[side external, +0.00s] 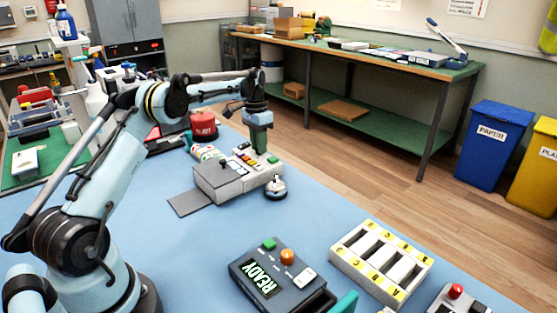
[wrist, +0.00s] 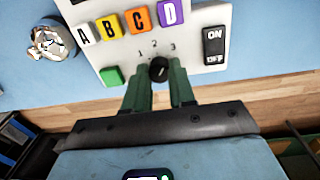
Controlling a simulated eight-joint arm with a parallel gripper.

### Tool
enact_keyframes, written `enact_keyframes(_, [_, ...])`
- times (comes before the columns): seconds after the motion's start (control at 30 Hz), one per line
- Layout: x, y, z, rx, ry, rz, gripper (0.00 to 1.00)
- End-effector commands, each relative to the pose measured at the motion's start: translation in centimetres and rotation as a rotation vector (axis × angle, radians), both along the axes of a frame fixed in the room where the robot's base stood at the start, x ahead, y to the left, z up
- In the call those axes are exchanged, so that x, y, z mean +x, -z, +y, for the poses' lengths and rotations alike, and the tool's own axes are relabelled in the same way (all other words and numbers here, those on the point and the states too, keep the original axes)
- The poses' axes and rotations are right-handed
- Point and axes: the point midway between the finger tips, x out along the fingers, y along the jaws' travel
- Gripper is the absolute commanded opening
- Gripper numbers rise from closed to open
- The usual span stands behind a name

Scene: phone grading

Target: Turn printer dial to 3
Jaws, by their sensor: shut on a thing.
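The printer (side external: 225,183) is a light grey box on the blue table, with a row of coloured buttons on its top. In the wrist view its panel (wrist: 105,55) shows buttons A, B, C and D, a green button and an ON/OFF switch (wrist: 214,45). The small black dial (wrist: 158,69) sits below the printed numbers 1, 2 and 3. Its pointer is too small to read surely. My gripper (wrist: 159,78) has its green fingers on either side of the dial, shut on it. In the side view my gripper (side external: 259,148) points down at the printer and hides the dial.
A round metal and white object (side external: 275,188) stands beside the printer's right end. A dark device reading READY (side external: 271,283) and a slotted pale tray (side external: 350,258) are nearer the camera. A red object (side external: 203,126) stands behind. The table's middle is clear.

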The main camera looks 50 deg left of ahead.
Motion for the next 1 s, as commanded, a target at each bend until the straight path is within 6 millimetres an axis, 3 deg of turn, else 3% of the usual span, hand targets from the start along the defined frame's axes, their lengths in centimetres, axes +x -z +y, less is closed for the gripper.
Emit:
enact_keyframes(0.67, [0.09,-0.12,0.03,0.002,0.069,-0.004,0.00])
enact_keyframes(0.7, [0.09,-0.12,0.03,0.002,0.069,-0.004,0.26])
enact_keyframes(0.8, [0.08,-0.10,0.02,0.002,0.069,-0.004,0.41])
enact_keyframes(0.87, [0.07,-0.08,0.02,0.001,0.069,-0.003,0.50])
enact_keyframes(1.0, [0.05,-0.05,0.01,0.001,0.069,-0.002,0.50])
